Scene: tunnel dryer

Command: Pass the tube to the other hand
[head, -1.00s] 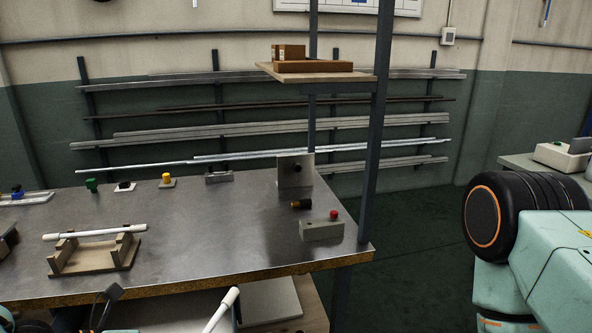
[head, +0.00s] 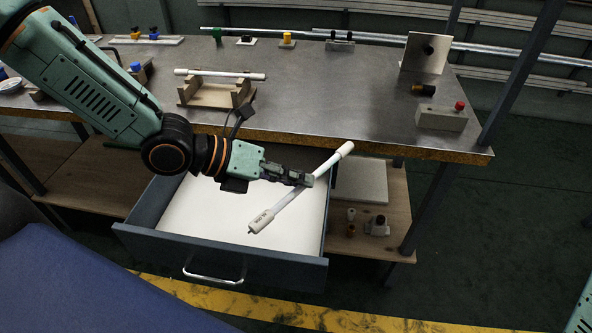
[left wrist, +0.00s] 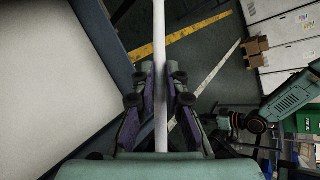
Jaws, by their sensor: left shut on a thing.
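My left gripper (head: 307,180) is shut on a white tube (head: 328,164) near its middle. The tube is held at a slant above the open drawer, its capped end with printed marks (head: 261,221) low at left and its other end up at right. In the left wrist view the tube (left wrist: 160,50) runs upright between both fingers of my left gripper (left wrist: 160,85). My right gripper (left wrist: 222,122) shows small and dark at the right of that view, apart from the tube; its jaws are too small to read. The head view does not show it.
The open drawer (head: 205,258) has a pale, empty-looking floor. A wooden rack (head: 210,95) on the steel bench (head: 330,105) carries another white tube (head: 200,73). A grey box with a red button (head: 441,117) stands near the bench's right end. A post (head: 520,75) rises there.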

